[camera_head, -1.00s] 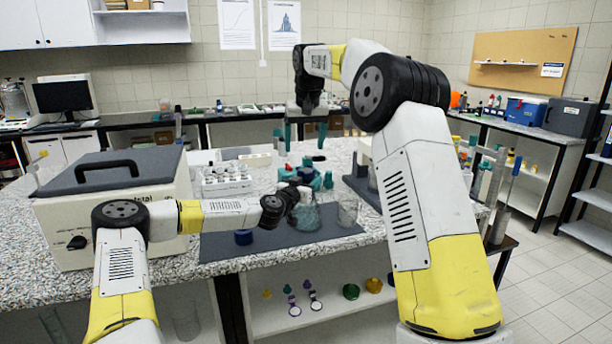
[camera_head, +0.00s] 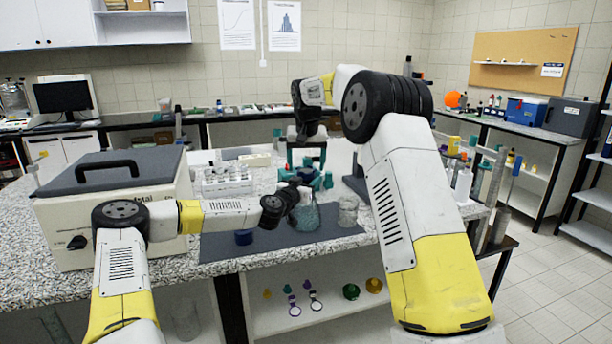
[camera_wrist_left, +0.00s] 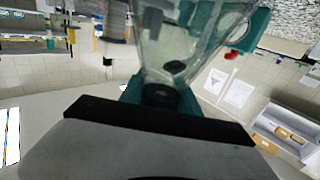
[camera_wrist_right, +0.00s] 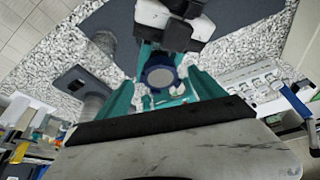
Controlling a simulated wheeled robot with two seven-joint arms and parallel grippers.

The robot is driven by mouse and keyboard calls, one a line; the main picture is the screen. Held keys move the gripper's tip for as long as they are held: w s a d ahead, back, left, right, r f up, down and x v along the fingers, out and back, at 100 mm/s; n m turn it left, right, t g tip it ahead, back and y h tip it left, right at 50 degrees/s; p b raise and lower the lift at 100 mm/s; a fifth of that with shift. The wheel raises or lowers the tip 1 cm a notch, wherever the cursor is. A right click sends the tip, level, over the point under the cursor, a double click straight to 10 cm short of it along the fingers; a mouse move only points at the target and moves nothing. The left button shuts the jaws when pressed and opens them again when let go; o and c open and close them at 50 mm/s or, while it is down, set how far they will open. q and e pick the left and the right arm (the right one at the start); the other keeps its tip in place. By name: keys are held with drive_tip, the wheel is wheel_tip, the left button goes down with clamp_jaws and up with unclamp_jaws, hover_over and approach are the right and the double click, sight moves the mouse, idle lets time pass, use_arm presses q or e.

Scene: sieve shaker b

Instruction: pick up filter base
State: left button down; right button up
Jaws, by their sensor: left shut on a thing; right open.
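My right gripper (camera_head: 306,163) hangs open, fingers down, over the teal items at the back of the bench. In the right wrist view a blue-rimmed round piece with a pale face (camera_wrist_right: 160,77) lies between the open teal fingers; it looks like the filter base, but I cannot be sure. I see no contact with it. My left gripper (camera_wrist_left: 160,98) is shut on the neck of a clear conical flask (camera_wrist_left: 190,45). The flask also shows in the head view (camera_head: 305,219), by the dark mat.
A dark mat (camera_head: 270,243) bears a blue cap (camera_head: 243,237) and a glass jar (camera_head: 347,211). A white rack (camera_head: 227,186) stands behind it. A large box (camera_head: 110,215) fills the bench's left end. Tall cylinders (camera_head: 497,185) stand at the right.

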sight(306, 172)
drive_tip(key=x, duration=0.2)
drive_tip(key=shift+w+f, duration=0.15)
drive_tip(key=shift+f, duration=0.1)
drive_tip(key=c, duration=1.4)
wheel_tip(306, 172, up, 10)
drive_tip(key=shift+r, duration=0.1)
use_arm(q)
drive_tip(key=c, duration=0.8)
unclamp_jaws()
